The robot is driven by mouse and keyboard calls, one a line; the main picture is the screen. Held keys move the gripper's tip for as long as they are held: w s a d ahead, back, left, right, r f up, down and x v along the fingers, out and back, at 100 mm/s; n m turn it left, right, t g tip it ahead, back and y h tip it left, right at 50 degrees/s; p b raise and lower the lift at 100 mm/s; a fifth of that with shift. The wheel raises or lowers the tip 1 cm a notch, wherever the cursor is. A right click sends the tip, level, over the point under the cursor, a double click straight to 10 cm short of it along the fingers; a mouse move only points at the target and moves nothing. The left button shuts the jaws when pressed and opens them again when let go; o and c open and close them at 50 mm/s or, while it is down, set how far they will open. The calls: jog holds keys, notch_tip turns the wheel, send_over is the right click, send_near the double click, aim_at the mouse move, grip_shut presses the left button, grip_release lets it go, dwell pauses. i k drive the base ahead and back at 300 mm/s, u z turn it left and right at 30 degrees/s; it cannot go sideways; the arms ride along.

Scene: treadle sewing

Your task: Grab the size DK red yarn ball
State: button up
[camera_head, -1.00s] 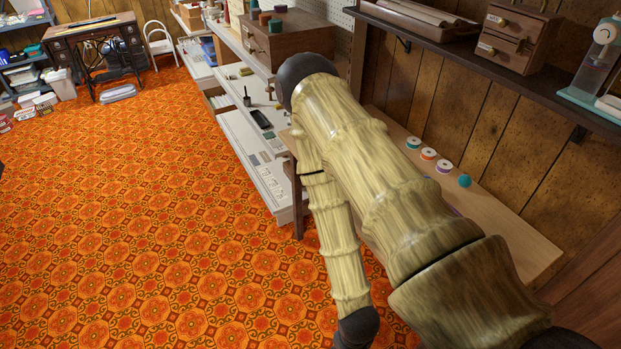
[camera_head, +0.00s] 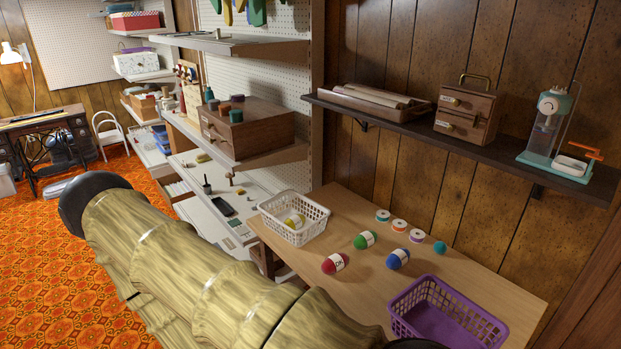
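A red yarn ball (camera_head: 335,263) with a white band lies on the light wooden table (camera_head: 345,207). The band seems to carry dark lettering, which looks like DK. A green yarn ball (camera_head: 364,240) and a blue yarn ball (camera_head: 398,258) lie to its right, apart from it. A yellow yarn ball (camera_head: 293,222) sits in a white basket (camera_head: 312,229) behind and left of it. My arm, with its wood-like links, crosses the lower left. My gripper is out of view.
A purple basket (camera_head: 455,313) stands at the table's front right and looks empty. Several thread spools (camera_head: 399,226) and a small teal ball (camera_head: 440,247) lie along the back of the table. A dark wall shelf (camera_head: 400,125) hangs above. The middle right of the tabletop is clear.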

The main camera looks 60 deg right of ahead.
aim_at(334, 264)
jog(key=i, duration=0.95)
jog(key=z, duration=2.8)
jog(key=i, duration=0.5)
jog(key=z, duration=0.1)
jog(key=k, duration=1.1)
jog(key=u, duration=1)
jog(key=i, duration=0.45)
jog(key=z, duration=0.15)
